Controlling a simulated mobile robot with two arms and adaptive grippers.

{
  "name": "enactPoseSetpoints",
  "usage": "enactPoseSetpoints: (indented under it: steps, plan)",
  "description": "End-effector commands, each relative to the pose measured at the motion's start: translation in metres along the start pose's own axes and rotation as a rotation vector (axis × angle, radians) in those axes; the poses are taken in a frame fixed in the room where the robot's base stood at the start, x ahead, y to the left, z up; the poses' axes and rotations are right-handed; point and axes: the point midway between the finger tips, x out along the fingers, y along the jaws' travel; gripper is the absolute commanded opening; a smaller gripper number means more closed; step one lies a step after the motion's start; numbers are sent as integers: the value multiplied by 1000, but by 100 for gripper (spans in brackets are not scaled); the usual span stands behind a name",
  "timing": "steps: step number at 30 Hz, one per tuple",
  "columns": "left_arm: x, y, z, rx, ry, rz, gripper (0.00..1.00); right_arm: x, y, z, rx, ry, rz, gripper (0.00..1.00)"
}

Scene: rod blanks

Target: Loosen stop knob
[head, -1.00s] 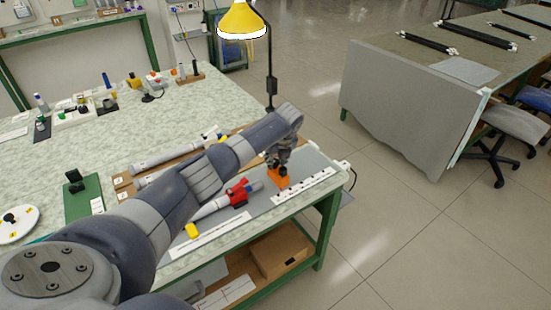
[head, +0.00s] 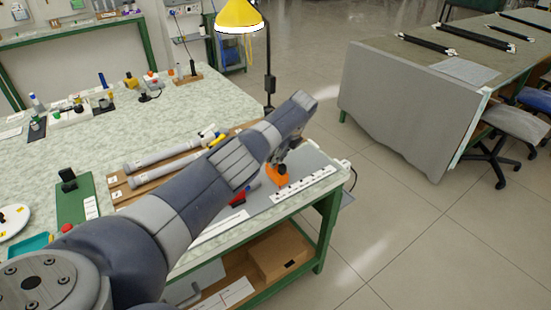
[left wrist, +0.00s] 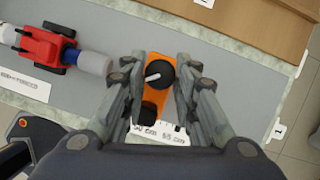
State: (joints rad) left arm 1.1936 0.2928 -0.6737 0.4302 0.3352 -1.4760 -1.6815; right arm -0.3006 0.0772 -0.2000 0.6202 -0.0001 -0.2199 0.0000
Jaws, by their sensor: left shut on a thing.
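The orange stop (head: 272,180) sits on the grey mat near the right end of the bench, beside a white scale strip (head: 304,184). Its black round knob (left wrist: 160,75) carries a white line, which points to the lower left in the left wrist view. The orange body (left wrist: 154,98) shows below the knob there. My left gripper (left wrist: 159,72) reaches down over the stop, with one finger on each side of the knob, and is shut on it. The exact finger contact is hard to see. My right gripper is not in view.
A wooden board (left wrist: 255,30) lies along the mat. Grey rods (head: 160,158) lie behind my left arm. A yellow lamp (head: 240,15) hangs behind the bench.

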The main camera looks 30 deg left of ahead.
Motion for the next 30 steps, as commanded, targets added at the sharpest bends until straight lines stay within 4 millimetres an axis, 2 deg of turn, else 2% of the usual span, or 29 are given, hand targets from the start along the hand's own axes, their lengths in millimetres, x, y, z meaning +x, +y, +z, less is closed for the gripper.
enactPoseSetpoints:
  steps: [9,10,12,13,24,30]
  plan:
    - [0,0,0,-1,0,2,3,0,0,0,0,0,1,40]
    - [0,0,0,-1,0,2,30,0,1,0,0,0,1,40]
    - [0,0,0,-1,0,2,45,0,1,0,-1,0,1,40]
    - [0,0,0,-1,0,2,48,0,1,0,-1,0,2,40]
    - [-2,0,0,0,0,0,48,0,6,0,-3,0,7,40]
    - [-18,-1,0,1,1,-3,48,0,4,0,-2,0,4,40]
